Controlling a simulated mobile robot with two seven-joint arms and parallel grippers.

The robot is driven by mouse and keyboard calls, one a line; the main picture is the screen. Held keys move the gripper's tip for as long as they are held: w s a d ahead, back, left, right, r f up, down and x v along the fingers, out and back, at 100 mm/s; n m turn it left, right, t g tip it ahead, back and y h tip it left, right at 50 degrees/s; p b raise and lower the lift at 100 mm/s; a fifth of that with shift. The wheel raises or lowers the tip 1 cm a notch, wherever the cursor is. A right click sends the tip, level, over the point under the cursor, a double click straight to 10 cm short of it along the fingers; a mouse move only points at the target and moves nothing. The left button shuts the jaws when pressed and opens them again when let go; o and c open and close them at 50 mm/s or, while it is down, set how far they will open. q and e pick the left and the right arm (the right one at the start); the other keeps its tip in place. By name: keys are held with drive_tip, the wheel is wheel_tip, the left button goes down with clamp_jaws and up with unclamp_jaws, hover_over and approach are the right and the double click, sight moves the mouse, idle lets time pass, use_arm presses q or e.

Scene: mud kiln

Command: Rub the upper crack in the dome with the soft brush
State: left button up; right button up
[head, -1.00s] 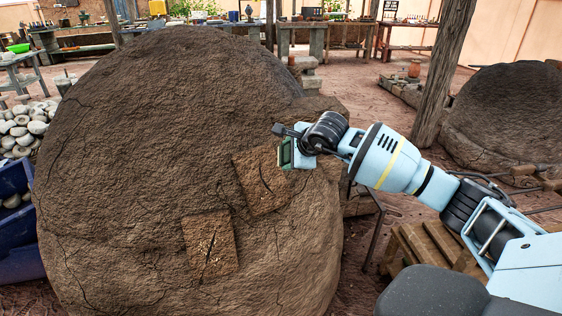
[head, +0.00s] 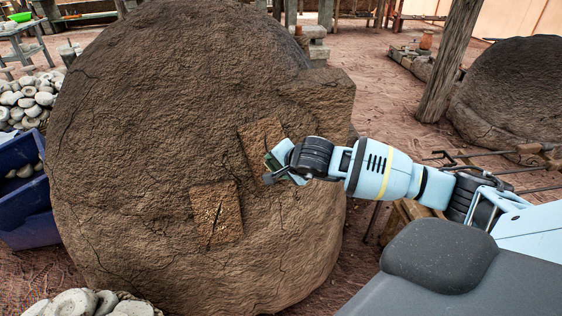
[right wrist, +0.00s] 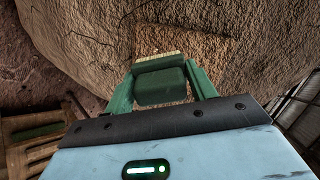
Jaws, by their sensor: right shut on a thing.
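The mud dome (head: 130,130) fills the middle of the head view. Two lighter brown square patches are on its face. The upper patch (head: 258,132) is partly covered by my right gripper (head: 273,170), and its crack is hidden there. The lower patch (head: 205,205) shows a dark slanting crack. In the right wrist view my right gripper (right wrist: 160,88) is shut on the brush (right wrist: 162,84), a dark green block with pale bristles (right wrist: 158,58) pointing at the dome. The bristles are at or very near the upper patch; I cannot tell if they touch. My left gripper is not in view.
A blue bin (head: 25,210) and a pile of pale stones (head: 28,98) stand left of the dome. More pale stones (head: 90,303) lie at the lower left. A wooden post (head: 447,60) and a second dome (head: 510,95) stand at the right, with bare ground between.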

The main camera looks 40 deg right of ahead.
sight(273, 168)
drive_tip(key=shift+b+x, duration=1.3)
drive_tip(key=shift+x, duration=1.1)
drive_tip(key=shift+w+d+f, duration=0.1)
drive_tip(key=shift+w+f, duration=0.2)
drive_tip(key=shift+b, duration=0.3)
drive_tip(key=shift+w+f, duration=0.2)
drive_tip(key=shift+w+f+b, duration=0.15)
drive_tip(key=shift+b, duration=0.2)
drive_tip(key=shift+w+f+b, duration=0.25)
drive_tip(key=shift+b, duration=0.05)
drive_tip(key=shift+w+d, duration=0.1)
drive_tip(key=shift+w, duration=0.05)
